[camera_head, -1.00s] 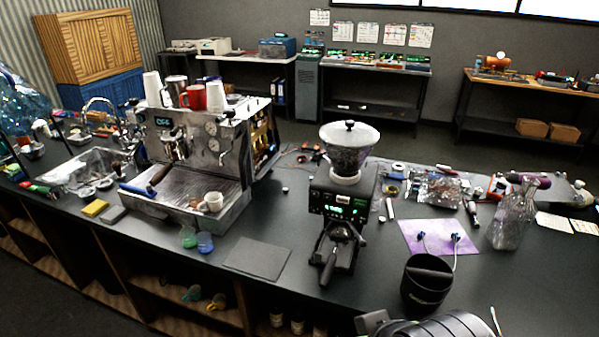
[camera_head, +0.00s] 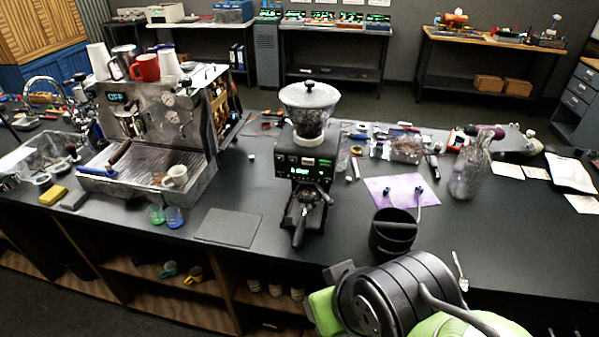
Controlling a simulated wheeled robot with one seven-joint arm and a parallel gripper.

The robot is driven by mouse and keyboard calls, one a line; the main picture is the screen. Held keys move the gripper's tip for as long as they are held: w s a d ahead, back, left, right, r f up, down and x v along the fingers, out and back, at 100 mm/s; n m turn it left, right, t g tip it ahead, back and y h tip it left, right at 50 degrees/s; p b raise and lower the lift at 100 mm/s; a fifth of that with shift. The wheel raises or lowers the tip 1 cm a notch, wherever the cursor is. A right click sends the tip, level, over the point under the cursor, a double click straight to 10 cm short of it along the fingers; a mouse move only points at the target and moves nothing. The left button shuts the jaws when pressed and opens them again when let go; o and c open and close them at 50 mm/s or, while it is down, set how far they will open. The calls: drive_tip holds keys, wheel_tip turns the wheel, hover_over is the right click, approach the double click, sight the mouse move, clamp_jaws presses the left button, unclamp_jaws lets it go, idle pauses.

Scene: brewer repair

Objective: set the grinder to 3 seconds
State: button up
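The grinder (camera_head: 303,160) stands on the black counter, right of the espresso machine. It is black, with a clear hopper (camera_head: 309,108) on top and a front panel with buttons and a small lit green display (camera_head: 298,176); the digits are too small to read. A portafilter (camera_head: 302,215) with a dark handle sits at its front, below the panel. Part of my arm, black with green, shows at the lower right, in front of the counter. My gripper's fingers are not visible in this view.
The espresso machine (camera_head: 152,135) with cups on top stands to the left. A dark mat (camera_head: 228,227) lies between it and the grinder. A black knock bin (camera_head: 393,233), a purple sheet (camera_head: 399,190) and a glass carafe (camera_head: 470,172) are to the right. Counter in front of the grinder is mostly clear.

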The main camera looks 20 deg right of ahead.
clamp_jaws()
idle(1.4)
